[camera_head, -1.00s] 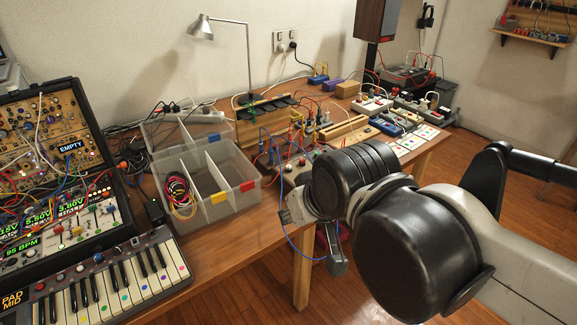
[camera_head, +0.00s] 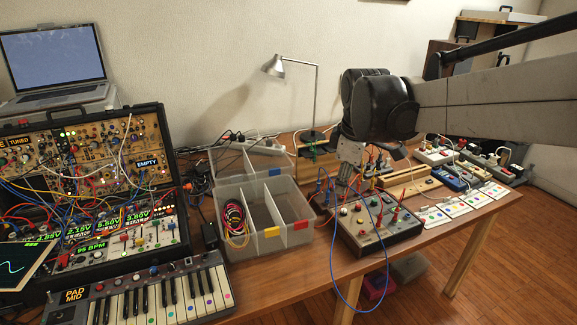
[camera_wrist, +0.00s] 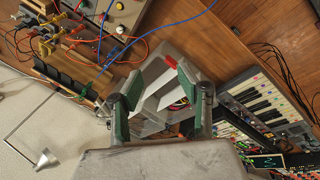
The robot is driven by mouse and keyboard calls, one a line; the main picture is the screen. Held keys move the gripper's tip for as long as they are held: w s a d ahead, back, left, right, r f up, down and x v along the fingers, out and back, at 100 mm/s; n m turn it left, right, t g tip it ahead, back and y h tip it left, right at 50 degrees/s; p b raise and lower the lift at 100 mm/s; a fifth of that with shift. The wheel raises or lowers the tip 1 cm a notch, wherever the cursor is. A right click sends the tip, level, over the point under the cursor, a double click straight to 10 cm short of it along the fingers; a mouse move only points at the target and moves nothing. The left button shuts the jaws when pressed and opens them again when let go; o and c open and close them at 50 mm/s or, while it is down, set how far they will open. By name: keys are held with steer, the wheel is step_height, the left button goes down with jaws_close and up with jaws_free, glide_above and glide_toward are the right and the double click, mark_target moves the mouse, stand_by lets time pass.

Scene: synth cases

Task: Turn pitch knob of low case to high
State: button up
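The black synth case (camera_head: 172,207) stands open at the left of the table. Its upper part bears tan modules with knobs and patch cables, and a lower section (camera_head: 165,235) has green voltage readouts, sliders and knobs. A pitch knob cannot be told apart at this size. A corner with green readouts shows at the lower right of the wrist view (camera_wrist: 268,162). My gripper (camera_wrist: 158,80) is open and empty, its green-padded fingers spread over the clear bin in the wrist view. In the head view it hangs behind the grey knob box (camera_head: 390,235), right of the case and well apart from it.
A clear divided bin (camera_head: 262,245) with cables stands between case and gripper. A keyboard (camera_head: 150,296) lies before the case. A desk lamp (camera_head: 316,95) rises behind the bin. A blue cable (camera_head: 334,270) loops over the table's front edge. A laptop (camera_head: 55,65) stands behind the case.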

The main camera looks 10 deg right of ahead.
steer(key=w+d+f+n+g, duration=0.1)
steer(key=w+d+f+n, duration=0.15)
steer(key=w, duration=0.25)
steer(key=w+d+f+n+g, duration=0.1)
steer(key=w+d+n, duration=0.15)
steer(key=w, duration=0.25)
steer(key=n+g+p, duration=0.2)
steer(key=n, duration=0.3)
glide_toward(344, 209)
steer(key=f, duration=0.3)
steer(key=f+b, duration=0.1)
steer(key=f, duration=0.5)
steer(key=shift+s+d+f+b, duration=0.1)
steer(key=shift+s+f+b, duration=0.05)
steer(key=shift+s+b, duration=0.2)
steer(key=shift+c, duration=0.3)
jaws_close()
